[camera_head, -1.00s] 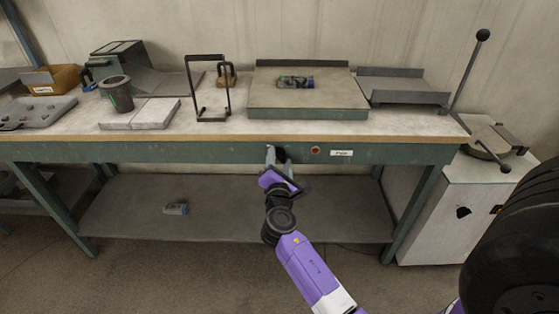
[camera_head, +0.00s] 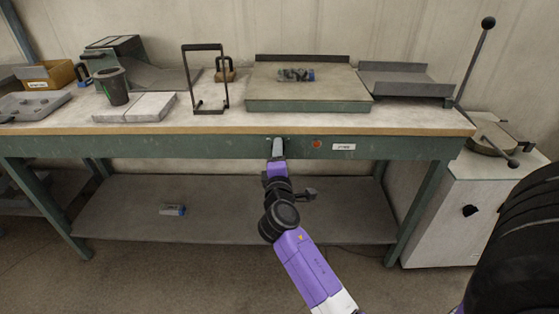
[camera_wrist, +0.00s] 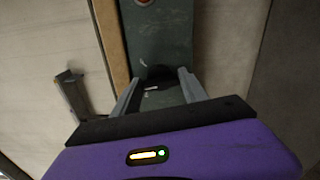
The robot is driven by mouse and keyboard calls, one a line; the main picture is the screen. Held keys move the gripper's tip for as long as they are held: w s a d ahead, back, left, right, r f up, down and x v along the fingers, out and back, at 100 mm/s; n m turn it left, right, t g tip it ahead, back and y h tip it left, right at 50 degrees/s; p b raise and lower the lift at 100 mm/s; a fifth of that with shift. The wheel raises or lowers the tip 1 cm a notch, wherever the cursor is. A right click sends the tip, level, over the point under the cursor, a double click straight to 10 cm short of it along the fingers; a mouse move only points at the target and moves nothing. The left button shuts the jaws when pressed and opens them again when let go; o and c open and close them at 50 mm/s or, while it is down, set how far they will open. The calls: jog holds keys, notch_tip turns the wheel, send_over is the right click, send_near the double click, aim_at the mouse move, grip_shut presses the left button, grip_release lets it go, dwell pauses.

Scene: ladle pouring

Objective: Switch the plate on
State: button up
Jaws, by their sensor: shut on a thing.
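The plate (camera_head: 308,107) is a wide greenish slab on the bench, with a blue-grey object (camera_head: 296,75) lying on top. Below it, the green front rail carries a small round red light (camera_head: 317,144) and a white label (camera_head: 343,147). My gripper (camera_head: 278,146) is at the rail, left of the light. In the wrist view its two fingers (camera_wrist: 160,88) are around a dark knob (camera_wrist: 160,73) on the rail and shut on it. The knob is hidden by my gripper in the head view. The light shows at the top edge of the wrist view (camera_wrist: 143,2).
The bench also holds a black wire frame (camera_head: 208,108), a dark cup (camera_head: 113,88), pale slabs (camera_head: 135,107) and a grey tray (camera_head: 405,82). A white cabinet (camera_head: 450,220) with a long lever stands right. A lower shelf (camera_head: 235,220) lies under the bench.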

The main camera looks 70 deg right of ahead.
jog(key=m+b, duration=0.2)
jog(key=m, duration=0.1)
jog(key=m+b, duration=0.3)
jog(key=m, duration=0.1)
jog(key=m+b, duration=0.3)
jog(key=shift+f, duration=0.35)
jog(key=shift+m, duration=0.4)
jog(key=o, duration=1.1)
jog(key=shift+r, duration=0.1)
jog(key=shift+a, duration=0.1)
jog(key=v, duration=0.7)
jog(key=shift+a, duration=0.35)
